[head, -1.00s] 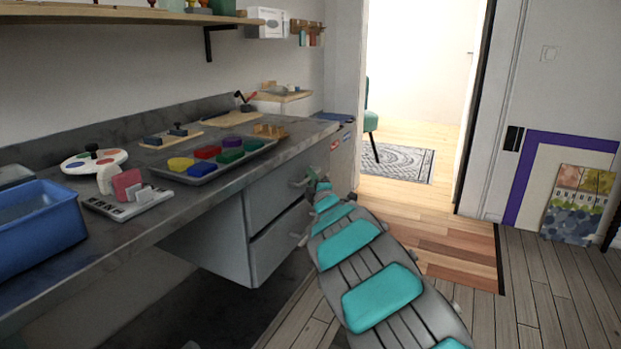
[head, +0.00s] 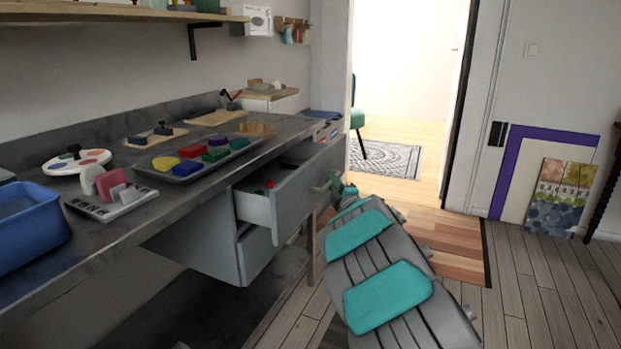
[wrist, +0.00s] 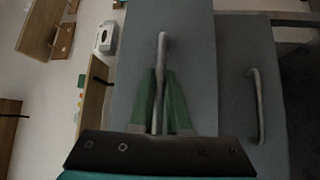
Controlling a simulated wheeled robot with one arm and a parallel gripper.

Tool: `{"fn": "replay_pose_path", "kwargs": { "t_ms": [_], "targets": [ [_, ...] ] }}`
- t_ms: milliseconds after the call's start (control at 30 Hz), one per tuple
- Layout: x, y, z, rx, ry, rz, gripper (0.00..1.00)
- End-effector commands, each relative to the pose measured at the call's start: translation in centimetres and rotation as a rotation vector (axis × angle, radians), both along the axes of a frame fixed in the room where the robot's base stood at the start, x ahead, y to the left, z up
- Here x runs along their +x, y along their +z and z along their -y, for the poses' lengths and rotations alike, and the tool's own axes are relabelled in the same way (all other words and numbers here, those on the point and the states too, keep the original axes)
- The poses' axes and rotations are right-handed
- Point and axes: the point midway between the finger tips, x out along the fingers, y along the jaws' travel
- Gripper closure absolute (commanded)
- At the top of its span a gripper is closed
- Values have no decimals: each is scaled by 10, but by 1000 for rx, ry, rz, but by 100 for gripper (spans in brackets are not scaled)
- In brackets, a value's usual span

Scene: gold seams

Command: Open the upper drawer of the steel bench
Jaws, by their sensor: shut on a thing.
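The steel bench (head: 110,235) runs along the left wall in the head view. Its upper drawer (head: 290,198) stands partly pulled out, and small things including a red one show inside it. The lower drawer (head: 257,252) below it is closed. In the wrist view the upper drawer's bar handle (wrist: 162,60) runs between the two green fingers of my gripper (wrist: 161,100), which are shut on it. The lower drawer's handle (wrist: 258,105) is to the right there, untouched. In the head view my gripper (head: 327,182) is at the drawer front, small and partly hidden by my arm.
Wooden floor (head: 450,225) lies open to the right, towards a doorway with a rug (head: 385,158).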

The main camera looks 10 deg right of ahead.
Motion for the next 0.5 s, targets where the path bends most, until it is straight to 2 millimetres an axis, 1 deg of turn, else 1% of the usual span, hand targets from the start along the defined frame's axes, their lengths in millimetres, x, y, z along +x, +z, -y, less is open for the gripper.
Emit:
{"fn": "replay_pose_path", "kwargs": {
  "t_ms": [33, 200, 300, 500],
  "targets": [
    [-10, -2, 16, -3, -9, -5, 100],
    [-37, -1, 54, -1, -9, -4, 100],
    [-53, -2, 75, -2, -9, -5, 100],
    [-78, -2, 109, -1, -5, -5, 100]
  ]
}}
